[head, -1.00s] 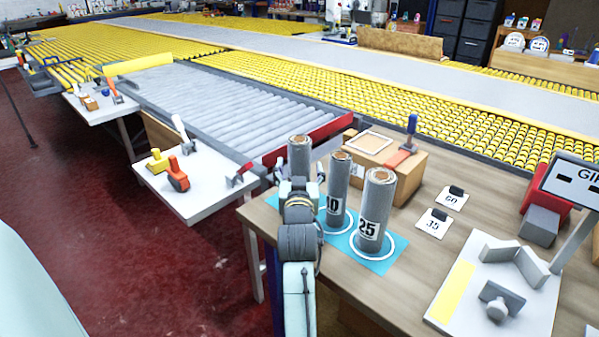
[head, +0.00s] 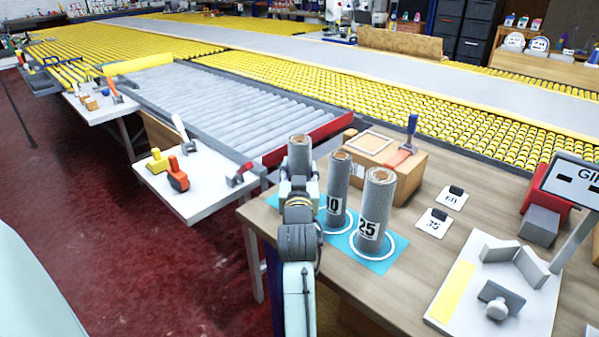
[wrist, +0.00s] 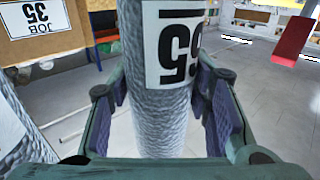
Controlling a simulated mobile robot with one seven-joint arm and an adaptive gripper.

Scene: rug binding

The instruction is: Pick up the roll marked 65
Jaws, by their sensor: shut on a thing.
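A grey carpet roll (head: 299,156) stands upright at the left end of the row on the table. In the wrist view this roll (wrist: 160,130) stands between my fingers, its white label upside down. A 5 shows on the label; the other digit is not fully clear. My gripper (head: 299,184) is shut on this roll, and its dark pads also show in the wrist view (wrist: 163,105). In the head view my arm hides the roll's lower part and label. Beside it stand a roll whose label ends in 0 (head: 338,185) and a roll marked 25 (head: 375,207).
The other two rolls stand close on the right, on a blue mat (head: 398,243) with white rings. A cardboard box (head: 385,180) is behind them. Cards marked 60 (head: 452,199) and 35 (head: 433,224) lie to the right. A side table (head: 200,195) holds tools at left.

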